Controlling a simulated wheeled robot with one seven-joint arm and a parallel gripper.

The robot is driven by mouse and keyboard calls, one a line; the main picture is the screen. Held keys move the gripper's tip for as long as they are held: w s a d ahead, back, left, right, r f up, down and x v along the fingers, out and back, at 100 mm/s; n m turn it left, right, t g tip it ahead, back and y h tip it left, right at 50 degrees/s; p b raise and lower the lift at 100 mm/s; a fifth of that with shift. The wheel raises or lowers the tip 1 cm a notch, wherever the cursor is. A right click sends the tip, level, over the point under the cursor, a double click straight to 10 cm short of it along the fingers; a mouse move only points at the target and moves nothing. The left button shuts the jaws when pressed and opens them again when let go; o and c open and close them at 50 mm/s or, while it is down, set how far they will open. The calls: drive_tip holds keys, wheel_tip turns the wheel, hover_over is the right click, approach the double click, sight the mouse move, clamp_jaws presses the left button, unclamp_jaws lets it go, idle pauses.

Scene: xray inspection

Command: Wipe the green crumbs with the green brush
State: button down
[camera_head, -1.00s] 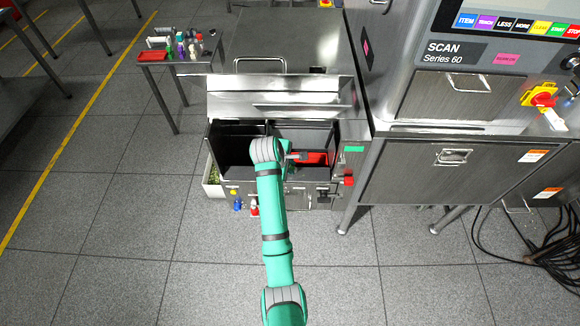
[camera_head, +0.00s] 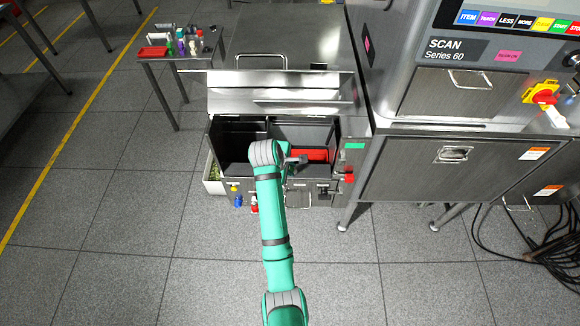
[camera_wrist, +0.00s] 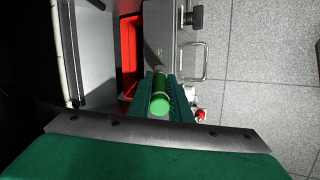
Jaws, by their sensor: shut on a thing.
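My gripper (camera_wrist: 160,98) is shut on a green cylindrical handle (camera_wrist: 159,104), which looks like the green brush, in the wrist view. The red tray also shows in the wrist view (camera_wrist: 129,60), left of the gripper.
The open bin has a dark left compartment (camera_head: 236,140) and a raised steel lid (camera_head: 280,100). A red knob (camera_head: 349,178) is at its right front. Small bottles (camera_head: 237,198) stand at its front. The steel inspection machine (camera_head: 450,185) stands to the right. Floor in front is clear.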

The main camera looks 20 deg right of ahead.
drive_tip(key=shift+w, duration=0.1)
drive_tip(key=shift+w+d, duration=0.45)
drive_tip(key=shift+w, duration=0.35)
drive_tip(key=shift+s+a, duration=0.1)
drive_tip(key=shift+s+a, duration=0.4)
drive_tip(key=shift+s, duration=0.4)
drive_tip(key=shift+w, duration=0.15)
drive_tip(key=shift+w+d, duration=0.5)
drive_tip(key=shift+w, duration=0.3)
drive_tip(key=shift+s, duration=0.15)
drive_tip(key=shift+s+a, duration=0.5)
drive_tip(key=shift+s, duration=0.35)
drive_tip(key=shift+r, duration=0.1)
